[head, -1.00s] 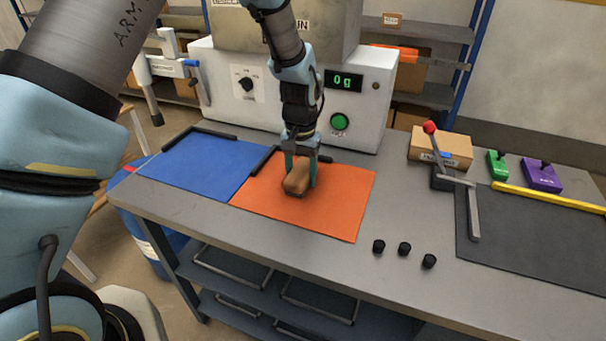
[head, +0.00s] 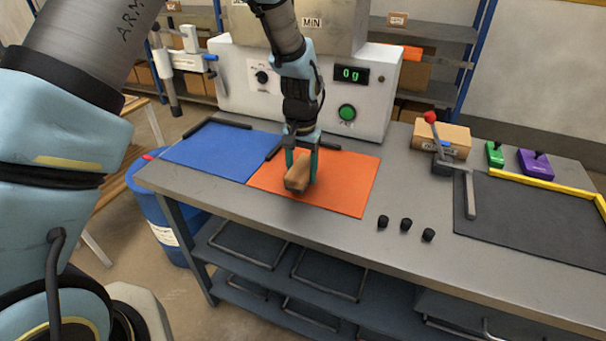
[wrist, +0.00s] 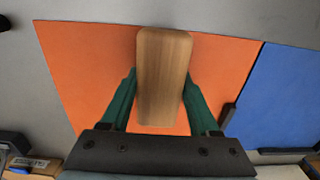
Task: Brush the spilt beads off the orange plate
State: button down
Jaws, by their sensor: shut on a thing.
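My gripper (head: 302,172) is shut on a brown wooden block-shaped brush (head: 297,176). The brush is over the orange plate (head: 346,186), close to its front edge. In the wrist view the green fingers of my gripper (wrist: 160,97) clasp both sides of the brush (wrist: 162,68). The orange plate (wrist: 85,75) spreads behind it there. I cannot make out any beads on the visible part of the plate. The brush's underside is hidden, so I cannot tell whether it touches the plate.
A blue plate (head: 222,155) lies left of the orange one. A white machine (head: 299,90) reading 0 g stands behind. Three black knobs (head: 405,224) sit to the right, before a dark mat (head: 530,222) with a red-knobbed lever (head: 438,150) beside it. The front bench strip is clear.

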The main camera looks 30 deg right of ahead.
jog(key=shift+r, duration=0.85)
jog(key=shift+r+p, duration=1.9)
jog(key=shift+r, duration=0.55)
